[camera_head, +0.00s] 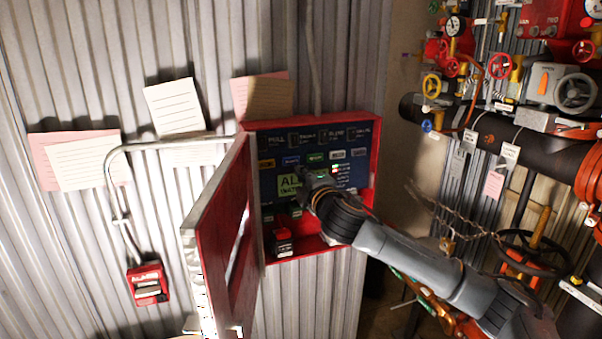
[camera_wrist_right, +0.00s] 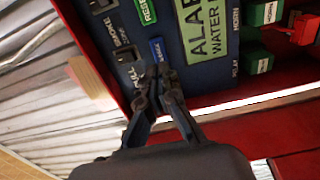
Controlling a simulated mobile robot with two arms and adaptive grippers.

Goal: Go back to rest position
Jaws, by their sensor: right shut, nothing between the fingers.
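My right gripper (camera_head: 304,180) is shut and empty in front of the blue panel of the red alarm cabinet (camera_head: 376,150). In the right wrist view the closed fingertips (camera_wrist_right: 160,78) are close to a small blue label (camera_wrist_right: 158,48) on the panel. I cannot tell whether they touch it. The red cabinet door (camera_head: 215,230) stands open to the left of the gripper. My right arm reaches in from the lower right and hides part of the panel and the cabinet's lower right edge. My left gripper is not in view.
Right of the cabinet are a thick black pipe (camera_head: 480,140), valves, gauges and a black handwheel (camera_head: 532,252), with a chain hanging near my arm. A red alarm box (camera_head: 148,284) and paper sheets (camera_head: 175,107) are on the corrugated wall at left.

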